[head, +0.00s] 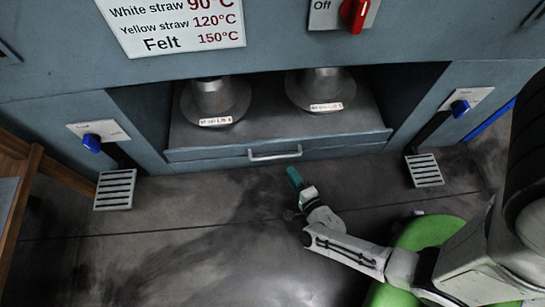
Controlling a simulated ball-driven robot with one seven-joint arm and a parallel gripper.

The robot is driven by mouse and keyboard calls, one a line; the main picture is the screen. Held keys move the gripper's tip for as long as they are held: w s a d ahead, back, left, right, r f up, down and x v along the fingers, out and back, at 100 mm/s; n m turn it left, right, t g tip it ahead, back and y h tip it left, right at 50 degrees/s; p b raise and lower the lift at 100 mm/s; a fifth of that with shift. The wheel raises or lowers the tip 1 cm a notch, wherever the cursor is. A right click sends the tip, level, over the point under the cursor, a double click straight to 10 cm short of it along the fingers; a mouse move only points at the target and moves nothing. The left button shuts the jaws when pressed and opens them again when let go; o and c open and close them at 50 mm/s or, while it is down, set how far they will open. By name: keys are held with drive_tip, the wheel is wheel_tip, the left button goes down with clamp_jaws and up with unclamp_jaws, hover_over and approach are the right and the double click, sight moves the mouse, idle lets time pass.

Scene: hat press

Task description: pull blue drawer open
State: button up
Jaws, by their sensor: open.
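The blue-grey drawer (215,159) is at the bottom of the press recess in the head view. Its front carries a silver bar handle (275,156) in the middle. Two metal hat blocks (216,100) with white labels stand on the surface above the drawer front. My gripper (293,175), with teal fingers, is open and empty. It appears just below and slightly right of the handle, apart from it. The exact distance in depth cannot be told from this view.
Grey slatted pedals (115,190) and (424,170) stand on the floor either side. A wooden frame (18,185) is at left. A red switch (354,12) sits above. Floor before the drawer is clear.

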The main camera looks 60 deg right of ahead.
sight(278, 156)
drive_tip(key=shift+b+x, duration=1.7)
drive_tip(key=shift+x, duration=3.35)
clamp_jaws()
